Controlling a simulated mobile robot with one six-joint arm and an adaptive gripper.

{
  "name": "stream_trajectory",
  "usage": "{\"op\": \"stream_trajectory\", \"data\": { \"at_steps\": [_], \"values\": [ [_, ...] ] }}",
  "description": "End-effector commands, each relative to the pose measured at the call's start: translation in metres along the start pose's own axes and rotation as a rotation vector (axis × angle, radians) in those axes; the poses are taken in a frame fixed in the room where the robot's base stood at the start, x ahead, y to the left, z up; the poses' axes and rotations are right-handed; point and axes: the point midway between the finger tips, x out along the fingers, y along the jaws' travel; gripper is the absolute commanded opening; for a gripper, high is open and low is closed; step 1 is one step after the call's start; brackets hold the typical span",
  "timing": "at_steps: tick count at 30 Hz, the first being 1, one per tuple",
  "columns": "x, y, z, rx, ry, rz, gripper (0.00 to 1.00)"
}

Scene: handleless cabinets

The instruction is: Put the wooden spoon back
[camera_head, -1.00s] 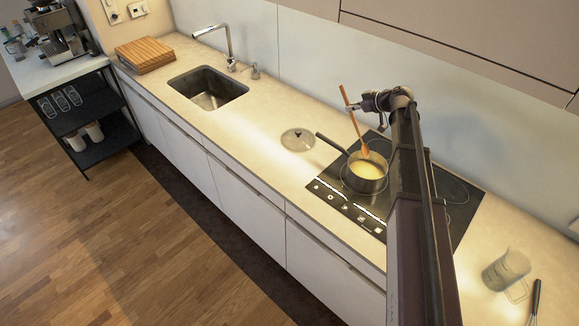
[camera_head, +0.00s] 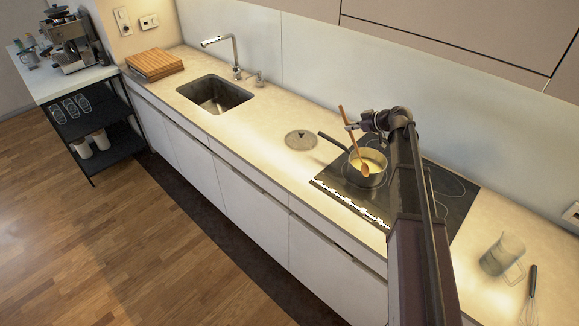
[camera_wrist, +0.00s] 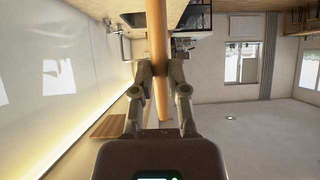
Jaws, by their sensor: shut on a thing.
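The wooden spoon (camera_head: 357,146) is held by its handle in my gripper (camera_head: 352,126). In the wrist view, the two fingers of my gripper (camera_wrist: 160,68) are closed around the wooden handle (camera_wrist: 159,35). The spoon is tilted, its bowl end down. The bowl overlaps the near part of the pot (camera_head: 366,181) in the head view; I cannot tell whether it touches the pot or its contents. The pot has a long dark handle and yellow contents (camera_head: 375,158), and stands on the black hob (camera_head: 450,195).
A round lid (camera_head: 300,140) lies on the counter (camera_head: 265,150) left of the hob. A glass jug (camera_head: 502,255) and a whisk (camera_head: 531,290) are at the right. A sink (camera_head: 215,95) and a wooden board (camera_head: 154,64) are farther left. The counter between lid and sink is clear.

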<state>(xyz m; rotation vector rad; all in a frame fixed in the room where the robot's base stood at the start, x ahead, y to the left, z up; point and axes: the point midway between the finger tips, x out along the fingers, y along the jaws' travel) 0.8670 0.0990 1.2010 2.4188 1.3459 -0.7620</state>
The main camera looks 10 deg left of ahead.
Motion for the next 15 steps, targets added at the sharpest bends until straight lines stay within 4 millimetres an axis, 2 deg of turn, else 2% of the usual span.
{"op": "stream_trajectory", "data": {
  "at_steps": [15],
  "values": [
    [0.027,0.001,0.039,0.0,0.0,0.0,0.0]
  ]
}}
